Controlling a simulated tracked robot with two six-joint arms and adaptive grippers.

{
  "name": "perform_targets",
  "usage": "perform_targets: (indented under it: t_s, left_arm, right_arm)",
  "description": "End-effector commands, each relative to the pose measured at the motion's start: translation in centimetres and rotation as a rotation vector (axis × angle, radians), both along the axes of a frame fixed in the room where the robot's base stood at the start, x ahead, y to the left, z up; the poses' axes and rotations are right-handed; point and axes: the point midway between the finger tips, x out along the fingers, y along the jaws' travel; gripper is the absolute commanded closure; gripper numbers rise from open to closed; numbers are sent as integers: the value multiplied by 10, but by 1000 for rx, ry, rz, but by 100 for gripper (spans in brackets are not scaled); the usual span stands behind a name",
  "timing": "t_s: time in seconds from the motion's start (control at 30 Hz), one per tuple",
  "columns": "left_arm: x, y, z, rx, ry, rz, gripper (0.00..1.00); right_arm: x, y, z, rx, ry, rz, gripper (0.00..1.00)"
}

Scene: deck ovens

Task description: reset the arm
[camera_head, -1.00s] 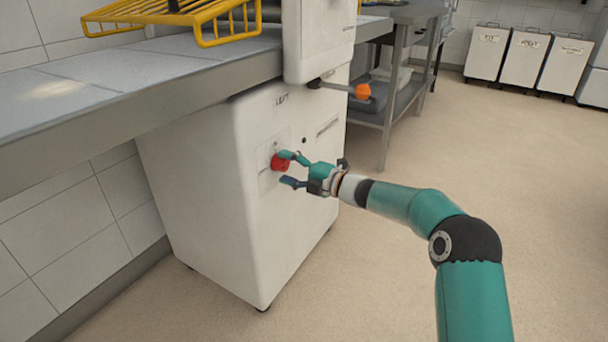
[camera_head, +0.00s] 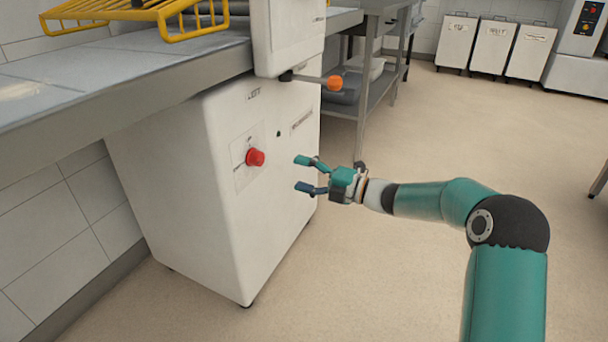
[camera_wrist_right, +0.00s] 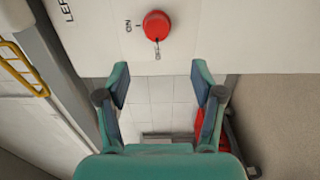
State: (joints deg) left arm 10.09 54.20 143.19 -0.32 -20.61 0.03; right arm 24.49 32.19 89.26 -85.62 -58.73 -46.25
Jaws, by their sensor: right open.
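My right gripper (camera_head: 303,174) is open and empty, held in the air to the right of the red knob (camera_head: 255,157) and apart from it. The knob sits on a plate on the white cabinet (camera_head: 190,200), which has a "LEFT" label. In the right wrist view the red knob (camera_wrist_right: 157,25) shows beyond the two open fingertips (camera_wrist_right: 162,85), with "ON" lettered beside it. Its pointer is turned toward the fingers in that view. My right arm comes in from the lower right. My left gripper does not show.
A grey counter (camera_head: 120,80) with a yellow rack (camera_head: 150,14) runs along the left. An orange-tipped lever (camera_head: 333,83) sticks out above the knob. A steel shelf table (camera_head: 372,95) stands behind. White bins (camera_head: 491,46) line the back wall.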

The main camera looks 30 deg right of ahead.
Motion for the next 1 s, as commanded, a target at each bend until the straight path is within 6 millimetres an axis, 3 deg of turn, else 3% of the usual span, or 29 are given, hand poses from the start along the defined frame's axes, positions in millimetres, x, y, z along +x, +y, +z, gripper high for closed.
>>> perform_targets:
  t_s: [0.3,0.4,0.47,0.57,0.7,0.77,0.9,1.0]
  left_arm:
    - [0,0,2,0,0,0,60]
    - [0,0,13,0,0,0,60]
    - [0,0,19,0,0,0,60]
    - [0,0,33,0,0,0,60]
    - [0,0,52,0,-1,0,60]
    - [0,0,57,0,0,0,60]
    - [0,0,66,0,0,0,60]
    - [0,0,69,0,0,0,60]
  right_arm:
    - [1,3,4,0,-2,5,33]
    - [4,22,6,10,10,38,33]
    - [4,42,-4,28,42,71,33]
    - [-3,87,-34,132,161,105,33]
    - [-29,144,-114,407,547,-13,33]
    - [-49,159,-153,517,742,-106,33]
    - [-118,181,-233,717,1172,-370,33]
    - [-176,186,-276,820,1429,-586,33]
